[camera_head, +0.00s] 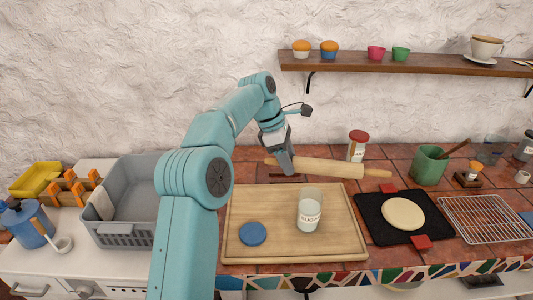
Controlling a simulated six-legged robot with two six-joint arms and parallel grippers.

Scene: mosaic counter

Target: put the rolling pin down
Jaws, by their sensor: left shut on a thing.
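The wooden rolling pin (335,168) lies roughly level across the back of the tiled counter, just behind the wooden board. Its right handle points toward the green mug. My left gripper (287,172) comes down over the pin's left part and is shut on it. The fingertips are partly hidden against the pin. I cannot tell whether the pin touches the tiles or is slightly above them. My right gripper does not show.
The board (335,245) holds a sugar jar (309,212) and a blue lid (252,234). A red-lidded jar (357,146) stands just behind the pin. A black mat (375,226) with dough, a green mug (428,166) and a wire rack (485,219) are to the right.

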